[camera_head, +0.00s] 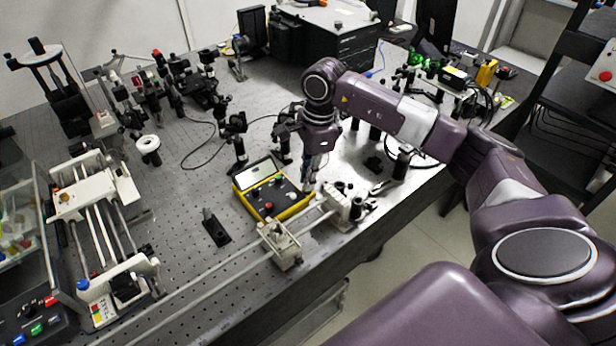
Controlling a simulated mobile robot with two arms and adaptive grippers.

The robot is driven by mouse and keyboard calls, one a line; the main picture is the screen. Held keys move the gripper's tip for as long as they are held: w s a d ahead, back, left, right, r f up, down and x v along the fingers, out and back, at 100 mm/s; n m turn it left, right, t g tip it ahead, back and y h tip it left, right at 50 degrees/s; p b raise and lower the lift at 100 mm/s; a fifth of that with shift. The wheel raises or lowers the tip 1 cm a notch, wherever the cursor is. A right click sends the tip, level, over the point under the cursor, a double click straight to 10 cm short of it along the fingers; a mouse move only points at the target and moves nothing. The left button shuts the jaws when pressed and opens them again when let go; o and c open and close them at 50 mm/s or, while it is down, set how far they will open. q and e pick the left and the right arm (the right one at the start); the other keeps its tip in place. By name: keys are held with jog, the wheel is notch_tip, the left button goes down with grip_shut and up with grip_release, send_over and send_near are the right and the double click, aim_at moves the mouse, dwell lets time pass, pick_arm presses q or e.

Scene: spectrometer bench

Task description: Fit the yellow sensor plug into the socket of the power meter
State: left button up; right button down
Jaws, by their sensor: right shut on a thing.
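The power meter (256,202) is a yellow-edged box with a dark face, a pale display and several coloured buttons. It lies on the bench in the middle of the head view. My right gripper (311,182) points down just right of the meter, near its right end. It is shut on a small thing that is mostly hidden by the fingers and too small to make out. The yellow sensor plug cannot be told apart for certain, and the meter's socket cannot be made out. My left gripper is not in view.
A rail with pale carriers (282,244) runs just in front of the meter. A small black stand (215,228) is left of it. Optics mounts (236,138) and a cable stand behind. A white-railed stage (95,215) fills the left. Bare perforated bench lies between.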

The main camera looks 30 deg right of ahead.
jog(key=shift+s+f+b, duration=0.2)
jog(key=shift+f+b, duration=0.15)
jog(key=shift+b, duration=0.05)
dwell(0.9)
jog(key=c, duration=1.9)
grip_release()
jog(key=shift+w, duration=0.15)
jog(key=shift+r, duration=0.15)
jog(key=shift+r, duration=0.3)
jog(key=r, duration=0.3)
jog(key=d+r, duration=0.1)
jog(key=r, duration=0.7)
jog(key=shift+d+r, duration=0.1)
jog(key=shift+d, duration=0.1)
